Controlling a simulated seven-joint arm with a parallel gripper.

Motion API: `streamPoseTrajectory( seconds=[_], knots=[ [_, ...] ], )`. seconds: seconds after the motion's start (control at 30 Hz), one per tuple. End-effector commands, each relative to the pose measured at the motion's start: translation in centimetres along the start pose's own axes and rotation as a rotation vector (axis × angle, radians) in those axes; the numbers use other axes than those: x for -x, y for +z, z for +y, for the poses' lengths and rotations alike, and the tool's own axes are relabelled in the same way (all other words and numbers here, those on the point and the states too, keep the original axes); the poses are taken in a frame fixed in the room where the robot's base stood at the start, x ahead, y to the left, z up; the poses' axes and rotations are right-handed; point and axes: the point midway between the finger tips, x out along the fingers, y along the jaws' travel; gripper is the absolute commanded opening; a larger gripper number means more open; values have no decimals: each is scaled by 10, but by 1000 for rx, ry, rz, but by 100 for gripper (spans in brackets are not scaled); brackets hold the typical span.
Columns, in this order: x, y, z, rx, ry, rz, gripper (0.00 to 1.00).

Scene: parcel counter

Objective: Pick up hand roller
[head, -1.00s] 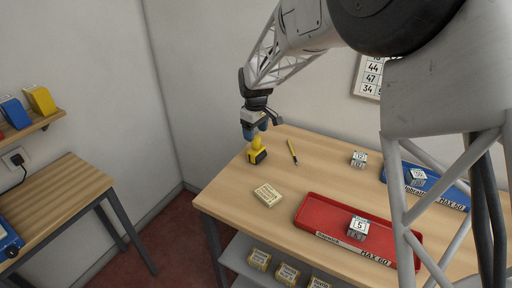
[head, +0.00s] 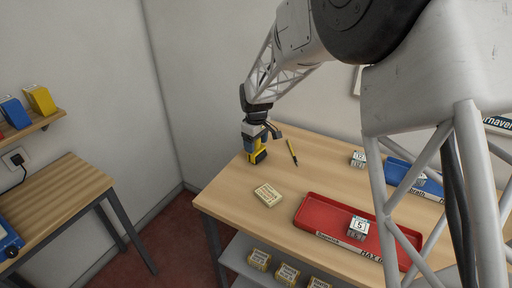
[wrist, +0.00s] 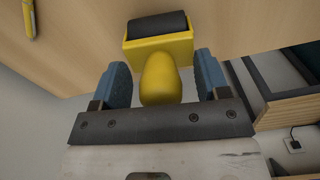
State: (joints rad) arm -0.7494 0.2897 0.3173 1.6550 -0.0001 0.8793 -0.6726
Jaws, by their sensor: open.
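The hand roller (head: 256,156) is yellow with a dark roller and stands at the far left corner of the wooden counter. In the wrist view its rounded yellow handle (wrist: 160,80) is between the two blue fingers of my gripper (wrist: 160,85), with a gap visible on each side. The dark roller (wrist: 157,24) is beyond the fingertips. In the head view my gripper (head: 256,143) is low over the roller and partly covers its handle. My gripper is open.
A yellow pen-like tool (head: 292,152) lies right of the roller. A small cream box (head: 268,194) lies in front. A red tray (head: 312,210) holds a labelled cube (head: 358,227); another cube (head: 358,159) and a blue tray (head: 398,168) are further right.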

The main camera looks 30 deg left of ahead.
Motion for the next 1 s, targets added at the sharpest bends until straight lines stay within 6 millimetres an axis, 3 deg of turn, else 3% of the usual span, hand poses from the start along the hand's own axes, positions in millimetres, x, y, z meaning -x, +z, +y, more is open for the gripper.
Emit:
streamPoseTrajectory(
  seconds=[0.3,0.67,1.0],
  knots=[
    [0,0,0,0,0,0,69],
    [0,0,0,0,0,0,13],
    [2,0,0,0,0,0,12]
  ],
)
